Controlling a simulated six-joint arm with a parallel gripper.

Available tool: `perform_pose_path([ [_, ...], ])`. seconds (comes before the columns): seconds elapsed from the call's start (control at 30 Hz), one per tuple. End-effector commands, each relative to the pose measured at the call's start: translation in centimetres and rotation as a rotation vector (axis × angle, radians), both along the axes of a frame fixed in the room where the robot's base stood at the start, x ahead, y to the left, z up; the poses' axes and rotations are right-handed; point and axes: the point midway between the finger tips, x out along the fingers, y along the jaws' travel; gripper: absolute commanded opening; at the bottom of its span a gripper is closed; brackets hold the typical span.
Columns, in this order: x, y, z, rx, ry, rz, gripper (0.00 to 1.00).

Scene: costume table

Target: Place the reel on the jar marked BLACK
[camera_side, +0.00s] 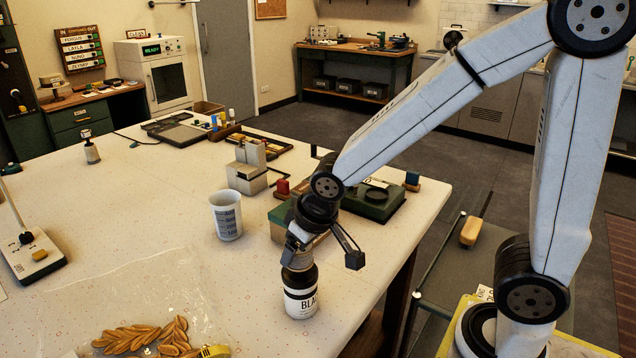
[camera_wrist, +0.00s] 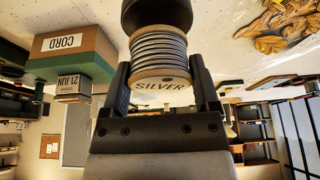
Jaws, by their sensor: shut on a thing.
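The jar (camera_side: 300,302) is dark with a white label on which "BLA" shows; it stands upright near the table's front edge in the side view. Its dark end shows at the top of the wrist view (camera_wrist: 157,13). My gripper (camera_wrist: 163,82) is shut on a reel (camera_wrist: 160,52) wound with grey cord, its pale end marked "SILVER". In the side view my gripper (camera_side: 298,257) is directly above the jar. The reel is mostly hidden there, low over or at the jar's top; I cannot tell whether they touch.
A green and tan box marked CORD (camera_wrist: 68,45) stands close behind the jar. A white measuring beaker (camera_side: 226,215) stands left of it. A clear sheet with brown leaf ornaments (camera_side: 145,338) lies front left. The table (camera_side: 150,220) is bare between beaker and leaves.

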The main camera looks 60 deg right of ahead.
Motion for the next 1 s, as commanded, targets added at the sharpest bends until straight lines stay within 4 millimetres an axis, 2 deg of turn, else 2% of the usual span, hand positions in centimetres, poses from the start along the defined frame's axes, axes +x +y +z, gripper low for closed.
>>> perform_pose_path([
  [0.2, 0.0, 0.0, -1.7, 0.001, 0.001, 0.0, 0.18],
  [0.67, 0.0, 0.0, -2.1, 0.001, 0.0, 0.0, 0.18],
  [0.7, 0.0, 0.0, -2.0, 0.001, 0.0, 0.0, 0.91],
  [0.73, 0.0, 0.0, -2.0, 0.001, 0.0, 0.0, 1.0],
  [1.0, 0.0, 0.0, -2.0, 0.001, 0.0, 0.0, 1.0],
])
